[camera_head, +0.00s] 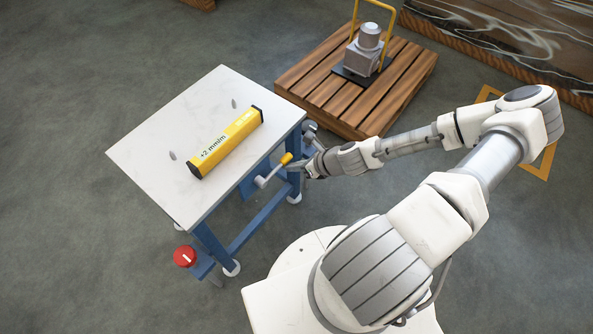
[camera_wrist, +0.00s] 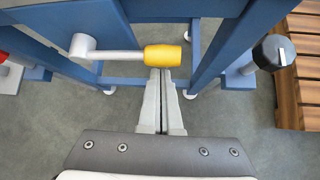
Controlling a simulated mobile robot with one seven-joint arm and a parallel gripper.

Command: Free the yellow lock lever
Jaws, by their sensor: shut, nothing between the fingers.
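The lock lever has a yellow grip (camera_wrist: 163,55) on a light grey arm (camera_wrist: 115,53) that runs from a round pivot on the blue frame. In the wrist view it lies level, with the grip to the right. In the head view the yellow grip (camera_head: 286,159) sticks out below the table's right edge. My gripper (camera_wrist: 161,72) has its two fingers together with nothing between them. The fingertips are right at the near side of the yellow grip, and I cannot tell whether they touch it. In the head view my gripper (camera_head: 304,167) is beside the lever, partly hard to make out.
A white-topped table (camera_head: 150,140) on a blue frame bears a yellow bar (camera_head: 226,143) marked "+2 mm/m". A red knob (camera_head: 185,256) is at its front leg. A black-capped knob (camera_wrist: 273,52) is right of the lever. A wooden pallet (camera_head: 300,88) stands behind.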

